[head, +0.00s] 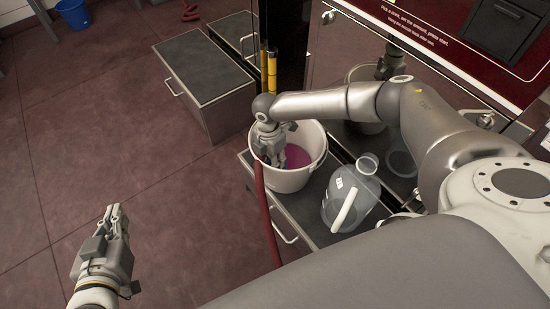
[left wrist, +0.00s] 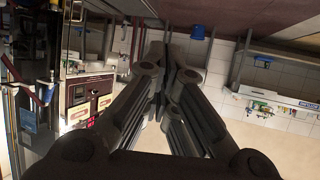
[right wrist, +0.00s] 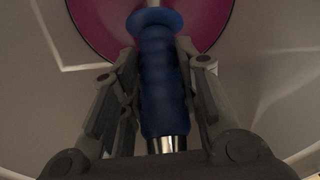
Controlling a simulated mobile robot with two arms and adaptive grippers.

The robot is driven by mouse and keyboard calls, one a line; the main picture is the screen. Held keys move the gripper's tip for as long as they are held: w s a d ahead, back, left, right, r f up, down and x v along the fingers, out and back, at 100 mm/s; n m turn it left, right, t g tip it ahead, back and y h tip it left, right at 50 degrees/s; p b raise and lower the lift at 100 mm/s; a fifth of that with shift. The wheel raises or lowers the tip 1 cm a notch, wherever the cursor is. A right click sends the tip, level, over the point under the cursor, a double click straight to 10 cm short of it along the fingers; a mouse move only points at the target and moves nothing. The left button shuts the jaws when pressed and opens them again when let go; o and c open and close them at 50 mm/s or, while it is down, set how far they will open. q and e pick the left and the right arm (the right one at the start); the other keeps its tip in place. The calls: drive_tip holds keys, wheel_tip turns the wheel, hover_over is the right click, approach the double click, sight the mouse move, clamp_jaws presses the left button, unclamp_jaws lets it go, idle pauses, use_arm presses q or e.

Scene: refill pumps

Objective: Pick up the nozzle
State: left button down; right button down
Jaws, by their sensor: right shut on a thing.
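The nozzle (right wrist: 160,85) has a blue ribbed grip with a flared blue collar and a silver metal end, as seen in the right wrist view. My right gripper (head: 272,158) is shut on it, with a finger on each side of the grip. The gripper is inside the mouth of a white bucket (head: 291,182), above pink liquid. In the head view the gripper mostly hides the nozzle. A red hose (head: 266,215) hangs down beside the bucket from the gripper. My left gripper (head: 116,214) is shut and empty, over open floor at the lower left.
A clear jug (head: 338,212) with a white handle stands beside the bucket on the grey drawer top (head: 310,232). A grey-topped drawer cabinet (head: 205,70) and yellow-black posts (head: 271,70) stand behind. A blue bucket (head: 74,14) is far left. The left floor is clear.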

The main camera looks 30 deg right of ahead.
drive_tip(key=shift+r, duration=0.15)
